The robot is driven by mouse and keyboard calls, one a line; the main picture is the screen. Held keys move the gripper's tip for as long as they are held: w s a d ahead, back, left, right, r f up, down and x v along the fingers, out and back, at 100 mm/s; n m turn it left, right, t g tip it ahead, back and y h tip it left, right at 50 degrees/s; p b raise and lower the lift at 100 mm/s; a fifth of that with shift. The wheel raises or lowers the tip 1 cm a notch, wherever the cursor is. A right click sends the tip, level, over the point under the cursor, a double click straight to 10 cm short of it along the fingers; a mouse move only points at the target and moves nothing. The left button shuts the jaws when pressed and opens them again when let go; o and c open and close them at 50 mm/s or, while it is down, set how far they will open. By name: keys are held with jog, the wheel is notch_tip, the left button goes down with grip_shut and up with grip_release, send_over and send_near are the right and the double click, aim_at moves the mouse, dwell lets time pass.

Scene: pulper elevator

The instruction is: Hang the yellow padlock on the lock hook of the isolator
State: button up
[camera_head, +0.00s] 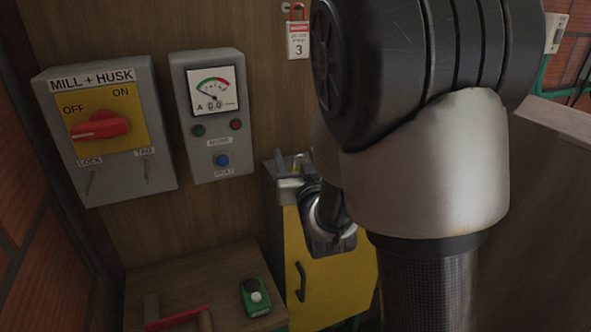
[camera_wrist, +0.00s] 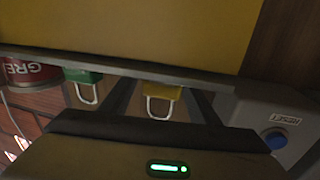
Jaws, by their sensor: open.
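The isolator (camera_head: 103,135) is the grey MILL + HUSK box at left in the head view. Its red handle (camera_head: 100,126) points left, towards OFF. Its lock hook (camera_head: 91,182) is a thin peg under LOCK and looks empty. The yellow padlock (camera_wrist: 163,91) shows in the wrist view, its shackle towards the picture's bottom. My gripper (camera_wrist: 162,98) is open, with dark fingers on either side of the padlock; I cannot tell whether they touch it. In the head view my gripper (camera_head: 289,176) is at the yellow cabinet's top, partly hidden by my arm.
A green padlock (camera_wrist: 82,76) sits beside the yellow one. The yellow cabinet (camera_head: 335,285) stands below my gripper. A grey meter box (camera_head: 208,152) is right of the isolator. A green device (camera_head: 255,297) lies on the wooden top. A red padlock tagged 3 (camera_head: 298,40) hangs above.

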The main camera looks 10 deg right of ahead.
jog(key=c, duration=1.1)
jog(key=shift+r, duration=0.1)
